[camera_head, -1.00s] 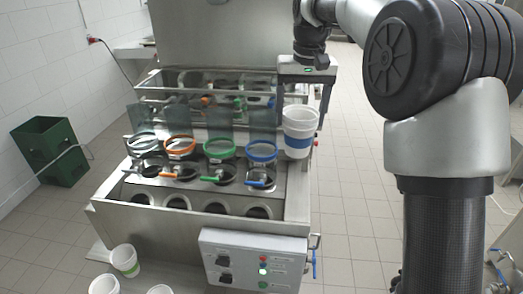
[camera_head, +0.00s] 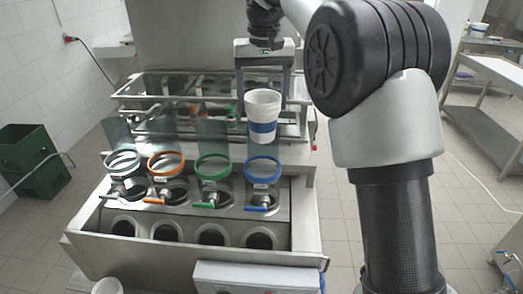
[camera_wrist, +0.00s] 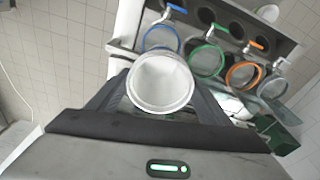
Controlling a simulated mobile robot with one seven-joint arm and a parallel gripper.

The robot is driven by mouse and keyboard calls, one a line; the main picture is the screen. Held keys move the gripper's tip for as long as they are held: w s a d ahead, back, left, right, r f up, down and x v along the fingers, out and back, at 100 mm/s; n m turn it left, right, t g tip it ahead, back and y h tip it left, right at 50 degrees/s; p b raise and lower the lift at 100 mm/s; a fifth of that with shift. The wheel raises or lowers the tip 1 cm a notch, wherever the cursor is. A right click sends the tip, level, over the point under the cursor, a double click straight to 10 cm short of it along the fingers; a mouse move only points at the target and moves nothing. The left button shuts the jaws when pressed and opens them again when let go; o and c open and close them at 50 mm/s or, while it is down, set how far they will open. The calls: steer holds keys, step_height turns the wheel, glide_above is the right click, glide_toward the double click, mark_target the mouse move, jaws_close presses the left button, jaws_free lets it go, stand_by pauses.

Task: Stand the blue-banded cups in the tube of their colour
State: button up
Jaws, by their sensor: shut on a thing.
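My gripper (camera_head: 264,88) is shut on a white cup with a blue band (camera_head: 263,115). The cup is upright, above and just behind the tube with the blue ring (camera_head: 263,170), apart from it. In the wrist view the cup's open mouth (camera_wrist: 161,82) shows between my fingers, with the blue ring (camera_wrist: 161,37) beyond it. The blue-ringed tube is the rightmost in the row in the head view. Left of it are tubes with a green ring (camera_head: 213,169), an orange ring (camera_head: 165,165) and a grey-blue ring (camera_head: 123,163).
The steel machine (camera_head: 190,262) has a row of round holes in front of the tubes and a frame of rails behind. Another white cup (camera_head: 107,287) is cut off at the bottom edge. A green bin (camera_head: 33,160) stands on the floor at left; a steel table (camera_head: 490,75) is at right.

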step_height(320, 180, down, 13)
steer(key=shift+r+b, duration=0.15)
steer(key=shift+b, duration=0.2)
steer(key=shift+f, duration=0.2)
steer(key=o, duration=1)
steer(key=shift+r, duration=0.1)
